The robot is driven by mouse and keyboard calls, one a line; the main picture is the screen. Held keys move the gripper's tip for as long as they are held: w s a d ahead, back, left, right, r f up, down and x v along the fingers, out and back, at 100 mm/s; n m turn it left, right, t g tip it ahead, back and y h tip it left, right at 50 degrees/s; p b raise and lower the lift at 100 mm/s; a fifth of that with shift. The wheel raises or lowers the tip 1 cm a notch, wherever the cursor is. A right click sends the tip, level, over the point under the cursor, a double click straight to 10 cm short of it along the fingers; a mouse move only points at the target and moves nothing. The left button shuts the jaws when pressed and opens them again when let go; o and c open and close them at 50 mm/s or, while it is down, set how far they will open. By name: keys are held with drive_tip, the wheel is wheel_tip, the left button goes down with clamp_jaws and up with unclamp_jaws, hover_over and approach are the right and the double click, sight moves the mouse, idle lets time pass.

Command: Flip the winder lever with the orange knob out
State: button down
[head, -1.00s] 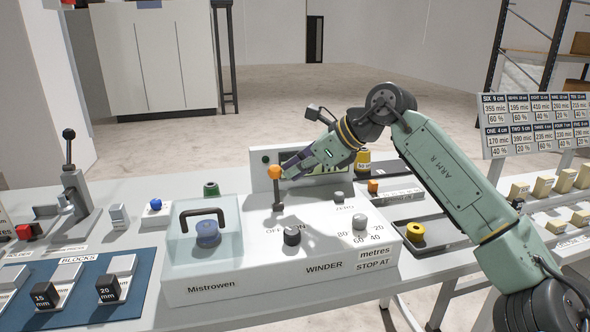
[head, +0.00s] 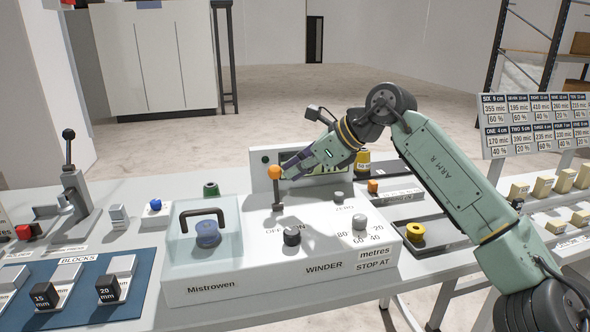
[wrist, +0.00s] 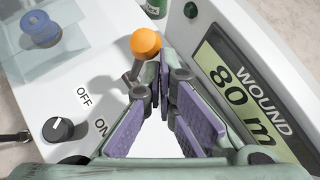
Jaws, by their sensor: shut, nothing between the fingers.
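The winder lever has an orange knob (head: 275,172) on a dark stem (head: 278,194). It rises from the top of the white winder box (head: 250,275), behind the OFF and ON marks, and looks close to upright in the head view. In the wrist view the orange knob (wrist: 146,43) is just beyond my fingertips, with the stem partly hidden by a finger. My gripper (head: 286,170) is shut and empty, its tips right beside the lever on its right; I cannot tell whether they touch it.
A display (wrist: 238,92) reading "WOUND 80 m" stands close behind my fingers. A black knob (head: 292,236) and a grey dial (head: 359,222) are in front. Open space lies above the box.

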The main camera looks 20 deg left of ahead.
drive_tip(key=shift+r, duration=0.15)
drive_tip(key=shift+r+p, duration=0.65)
drive_tip(key=shift+r, duration=0.05)
